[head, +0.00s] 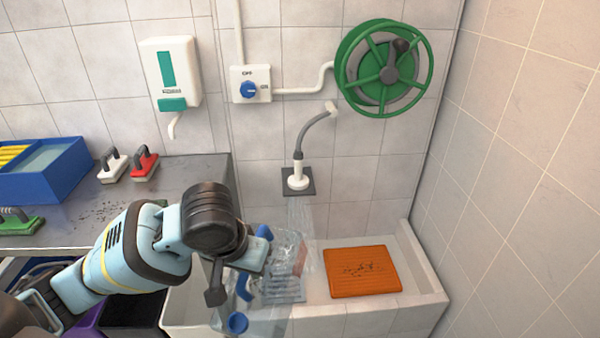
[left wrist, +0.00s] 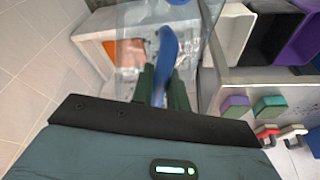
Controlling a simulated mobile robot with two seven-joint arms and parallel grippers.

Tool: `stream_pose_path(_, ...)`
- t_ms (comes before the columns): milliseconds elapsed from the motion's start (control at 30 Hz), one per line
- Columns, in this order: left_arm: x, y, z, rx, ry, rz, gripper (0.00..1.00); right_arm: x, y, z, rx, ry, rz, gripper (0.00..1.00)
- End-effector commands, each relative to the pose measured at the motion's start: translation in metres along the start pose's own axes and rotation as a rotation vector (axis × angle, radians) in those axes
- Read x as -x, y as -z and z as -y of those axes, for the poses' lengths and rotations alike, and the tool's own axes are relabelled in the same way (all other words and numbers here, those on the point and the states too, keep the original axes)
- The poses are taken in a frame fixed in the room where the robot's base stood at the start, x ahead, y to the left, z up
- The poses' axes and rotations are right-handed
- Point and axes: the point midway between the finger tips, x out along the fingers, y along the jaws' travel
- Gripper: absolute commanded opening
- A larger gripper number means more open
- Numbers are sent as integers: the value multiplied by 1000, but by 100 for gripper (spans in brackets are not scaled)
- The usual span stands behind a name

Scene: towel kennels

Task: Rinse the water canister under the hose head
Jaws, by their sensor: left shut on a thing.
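The water canister (head: 262,312) is clear, with blue parts at its top and base and a blue handle (head: 244,287). It hangs tilted over the basin. My left gripper (left wrist: 160,82) is shut on the blue handle (left wrist: 167,48), its dark green fingers on either side. The hose head (head: 298,180) points down from the wall. Water (head: 300,214) streams from it onto the canister's far end, where it looks splashed; the exact contact is hard to tell. My left forearm hides part of the canister. My right gripper is out of view.
The white basin (head: 405,312) holds an orange mat (head: 362,271) with dark specks, right of the canister. A steel counter (head: 75,208) at left carries brushes and a blue tray (head: 45,172). A tiled wall (head: 530,170) bounds the right side. A green hose reel (head: 388,70) hangs above.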

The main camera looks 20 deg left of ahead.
Motion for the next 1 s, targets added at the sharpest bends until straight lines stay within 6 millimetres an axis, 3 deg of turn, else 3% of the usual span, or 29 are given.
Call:
stream_pose_path(367, 1, 1, 0, 0, -1, -3, 0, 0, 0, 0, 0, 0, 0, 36)
stream_pose_path(533, 0, 2, -10, 0, -10, -2, 0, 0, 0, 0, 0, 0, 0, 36)
stream_pose_path(667, -2, 4, -31, 4, -23, 4, 0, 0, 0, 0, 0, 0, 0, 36)
stream_pose_path(1000, -6, 4, -113, 2, -28, 8, 0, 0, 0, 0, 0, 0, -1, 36)
